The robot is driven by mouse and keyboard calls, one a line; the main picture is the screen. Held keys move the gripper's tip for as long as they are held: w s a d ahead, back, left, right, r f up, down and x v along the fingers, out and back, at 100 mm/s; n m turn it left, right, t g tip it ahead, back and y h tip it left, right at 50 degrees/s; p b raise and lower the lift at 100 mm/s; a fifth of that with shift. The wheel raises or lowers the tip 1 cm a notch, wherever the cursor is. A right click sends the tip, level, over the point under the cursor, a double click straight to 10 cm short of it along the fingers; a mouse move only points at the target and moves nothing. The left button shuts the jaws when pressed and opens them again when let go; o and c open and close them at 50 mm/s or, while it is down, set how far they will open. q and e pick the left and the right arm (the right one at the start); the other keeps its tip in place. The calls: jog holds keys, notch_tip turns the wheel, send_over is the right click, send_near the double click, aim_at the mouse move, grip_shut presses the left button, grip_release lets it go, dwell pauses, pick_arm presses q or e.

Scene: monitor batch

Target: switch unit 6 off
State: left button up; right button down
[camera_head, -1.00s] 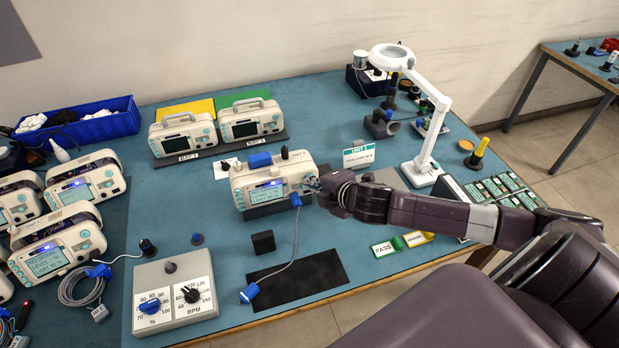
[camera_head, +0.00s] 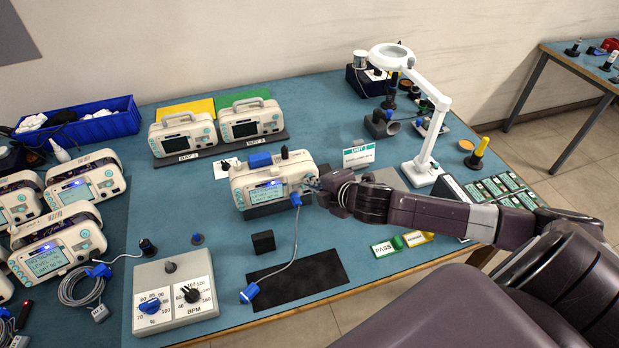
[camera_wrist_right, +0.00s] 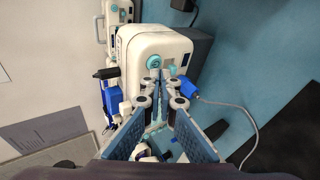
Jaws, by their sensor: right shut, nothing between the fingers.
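A white monitor (camera_head: 272,183) with a lit blue screen stands in the middle of the bench on a dark base. A blue clip and a black peg are on its top, and a blue plug with a grey cable (camera_head: 296,226) is at its front right. I cannot read a unit number on it. My right gripper (camera_head: 317,184) is shut and empty at the monitor's right side. My left gripper is not in view.
A small sign (camera_head: 359,154) and a white magnifier lamp (camera_head: 427,130) stand right of the monitor. Two dark-screened monitors are behind it, several lit ones at left. A dial box (camera_head: 174,295) is at front left. A black mat (camera_head: 310,281) lies in front.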

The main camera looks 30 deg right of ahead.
dwell(0.4)
jog(key=shift+w+p, duration=0.2)
jog(key=shift+p, duration=0.15)
jog(key=shift+w+d+p, duration=0.1)
jog(key=shift+w+p, duration=0.1)
jog(key=shift+p, duration=0.15)
dwell(0.6)
jog(key=shift+w+d+r+p, duration=0.15)
jog(key=shift+w+r+p, duration=0.05)
jog(key=shift+w+p, duration=0.1)
dwell(1.1)
jog(key=shift+s, duration=0.1)
jog(key=shift+s, duration=0.15)
jog(key=shift+s+a+f+p, duration=0.1)
jog(key=shift+s+a+p, duration=0.1)
jog(key=shift+s+p, duration=0.2)
jog(key=shift+s, duration=0.1)
